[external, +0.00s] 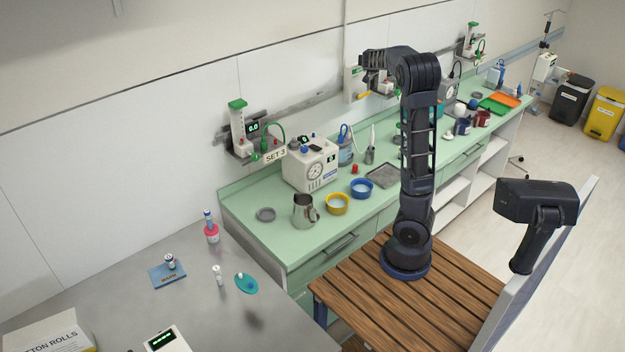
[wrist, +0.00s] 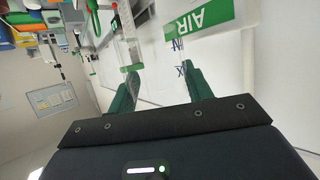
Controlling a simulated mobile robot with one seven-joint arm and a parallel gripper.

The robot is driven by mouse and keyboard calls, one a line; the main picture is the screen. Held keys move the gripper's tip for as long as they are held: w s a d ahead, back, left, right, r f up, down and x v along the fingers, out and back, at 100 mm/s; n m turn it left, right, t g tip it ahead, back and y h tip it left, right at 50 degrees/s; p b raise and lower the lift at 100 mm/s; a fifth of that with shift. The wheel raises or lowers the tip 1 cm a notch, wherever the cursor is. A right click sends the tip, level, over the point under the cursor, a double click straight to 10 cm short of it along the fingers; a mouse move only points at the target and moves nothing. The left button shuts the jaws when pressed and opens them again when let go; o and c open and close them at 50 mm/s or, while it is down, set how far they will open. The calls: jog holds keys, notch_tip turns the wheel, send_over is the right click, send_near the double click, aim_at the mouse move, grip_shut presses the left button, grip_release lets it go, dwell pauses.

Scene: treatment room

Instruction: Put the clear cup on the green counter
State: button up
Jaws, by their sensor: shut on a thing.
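My gripper (external: 369,77) is raised high over the far side of the green counter (external: 285,225), near the wall units. In the wrist view its two green fingers (wrist: 160,72) stand apart and are shut on a see-through thing, which I take to be the clear cup (wrist: 172,72). Its outline is barely visible against the white wall, with faint blue marks near the right finger. In the external view the cup cannot be made out at the gripper.
A white machine (external: 311,164), a metal jug (external: 305,210), a yellow bowl (external: 338,204), a blue bowl (external: 362,189) and a grey tray (external: 384,175) stand on the counter. An AIR label (wrist: 203,17) is close ahead in the wrist view. Some counter front is bare.

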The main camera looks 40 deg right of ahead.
jog(key=shift+s+d, duration=0.1)
jog(key=shift+d, duration=0.35)
jog(key=s+d+f+m+g+h, duration=0.1)
jog(key=s+d+f+m+g, duration=0.2)
jog(key=s+d+f, duration=0.65)
jog(key=s+d+f+m+g+h, duration=0.1)
jog(key=s+d+f+m+g, duration=0.35)
jog(key=d, duration=0.85)
jog(key=s+d+f+m+g+h, duration=0.1)
jog(key=s+d+f+g, duration=0.1)
jog(key=s+d+f, duration=0.9)
jog(key=shift+t+h, duration=0.25)
jog(key=shift+h, duration=0.05)
jog(key=f, duration=1.1)
jog(key=w+f, duration=0.1)
jog(key=f, duration=0.5)
jog(key=shift+d+f, duration=0.15)
jog(key=shift+d, duration=0.25)
jog(key=shift+w+f, duration=0.1)
jog(key=shift+f, duration=0.05)
jog(key=o, duration=0.7)
jog(key=shift+o, duration=1.4)
